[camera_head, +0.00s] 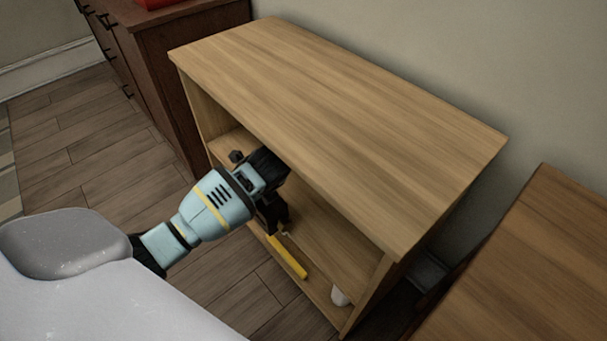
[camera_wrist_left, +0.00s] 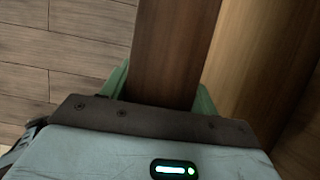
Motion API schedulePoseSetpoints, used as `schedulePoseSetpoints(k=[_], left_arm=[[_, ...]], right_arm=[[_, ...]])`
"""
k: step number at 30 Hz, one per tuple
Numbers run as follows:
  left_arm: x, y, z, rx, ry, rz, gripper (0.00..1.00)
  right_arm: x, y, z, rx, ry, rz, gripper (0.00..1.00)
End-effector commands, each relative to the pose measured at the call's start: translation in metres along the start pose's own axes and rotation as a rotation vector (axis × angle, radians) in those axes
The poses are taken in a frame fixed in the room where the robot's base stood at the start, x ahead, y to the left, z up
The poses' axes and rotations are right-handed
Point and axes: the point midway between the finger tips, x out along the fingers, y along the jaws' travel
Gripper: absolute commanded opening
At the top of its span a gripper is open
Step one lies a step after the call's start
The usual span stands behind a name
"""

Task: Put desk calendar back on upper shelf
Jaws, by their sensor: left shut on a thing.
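My left arm reaches from the left into the open front of the light wooden shelf unit (camera_head: 340,115). My left gripper (camera_wrist_left: 163,95) is shut on a dark brown flat panel (camera_wrist_left: 178,50), which I take to be the desk calendar. Its far end runs out of the top of the left wrist view. In the head view the wrist and the unit's top hide most of the gripper, and I cannot clearly make out the calendar. Part of the upper shelf (camera_head: 325,232) shows inside the unit. My right gripper is not in view.
A yellow bar-shaped thing (camera_head: 288,257) is at the unit's front below my gripper. A small white thing (camera_head: 340,296) sits low at the right. A small dark thing (camera_head: 237,156) is at the left. A dark cabinet (camera_head: 185,70) and a brown wooden surface (camera_head: 530,270) flank the unit.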

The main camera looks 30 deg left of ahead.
Motion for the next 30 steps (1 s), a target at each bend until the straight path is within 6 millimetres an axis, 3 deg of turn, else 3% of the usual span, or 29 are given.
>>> schedulePoseSetpoints(k=[3,12,17,24,30], left_arm=[[0.004,-0.029,-0.003,-0.001,0.003,0.0,0.27],[0.004,-0.088,-0.002,0.0,0.002,0.002,0.27],[0.003,-0.105,-0.001,-0.001,0.001,0.002,0.27],[0.0,-0.11,0.0,-0.001,0.001,0.0,0.27],[0.004,-0.132,-0.002,0.0,0.001,0.001,0.27]], right_arm=[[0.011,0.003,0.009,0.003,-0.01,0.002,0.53],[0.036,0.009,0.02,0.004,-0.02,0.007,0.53],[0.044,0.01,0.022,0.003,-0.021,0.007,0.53],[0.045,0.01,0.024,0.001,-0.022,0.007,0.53],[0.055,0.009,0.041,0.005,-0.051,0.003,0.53]])
